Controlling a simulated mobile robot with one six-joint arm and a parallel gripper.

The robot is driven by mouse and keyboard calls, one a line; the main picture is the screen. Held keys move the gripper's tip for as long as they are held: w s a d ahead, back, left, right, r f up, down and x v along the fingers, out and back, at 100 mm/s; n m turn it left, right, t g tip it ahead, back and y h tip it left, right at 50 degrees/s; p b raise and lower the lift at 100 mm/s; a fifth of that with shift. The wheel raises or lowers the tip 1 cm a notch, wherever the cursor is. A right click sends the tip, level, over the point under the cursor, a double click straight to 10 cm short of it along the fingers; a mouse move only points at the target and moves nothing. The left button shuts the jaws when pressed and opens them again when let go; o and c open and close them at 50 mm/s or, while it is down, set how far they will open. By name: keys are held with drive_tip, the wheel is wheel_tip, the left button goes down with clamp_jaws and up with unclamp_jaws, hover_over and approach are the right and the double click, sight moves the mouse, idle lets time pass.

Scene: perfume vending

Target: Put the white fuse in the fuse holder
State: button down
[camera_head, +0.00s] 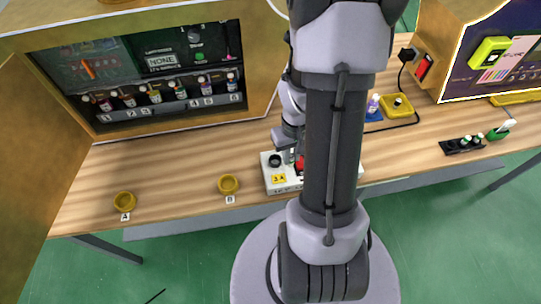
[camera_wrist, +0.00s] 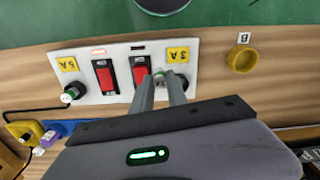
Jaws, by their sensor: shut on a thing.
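The white fuse holder panel (camera_head: 267,173) lies at the front of the table. In the wrist view the panel (camera_wrist: 120,72) shows upside down, with a black 3A holder (camera_wrist: 187,84) beside the yellow 3A label (camera_wrist: 178,55). The 3A holder also shows in the head view (camera_head: 273,160). My gripper (camera_wrist: 162,82) is shut on a small pale, greenish-white piece, apparently the white fuse (camera_wrist: 169,73). It is over the panel between the 3A holder and the nearer red switch. The fingers hide part of the fuse and holder; contact cannot be told.
The panel has two red switches (camera_wrist: 105,78) and a 5A holder (camera_wrist: 74,92) with a white-topped piece in it. Yellow rings A (camera_head: 125,201) and B (camera_head: 228,184) are on the table. A black rack (camera_head: 462,145) stands at right.

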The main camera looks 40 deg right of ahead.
drive_tip(key=w, duration=0.3)
drive_tip(key=w+a+f+b, duration=0.1)
drive_tip(key=w, duration=0.1)
drive_tip(key=shift+w, duration=0.3)
drive_tip(key=shift+f+b, duration=1.1)
drive_tip(key=shift+f, duration=0.7)
drive_tip(key=c, duration=1.3)
unclamp_jaws()
drive_tip(key=shift+r, duration=0.1)
drive_tip(key=shift+r, duration=0.1)
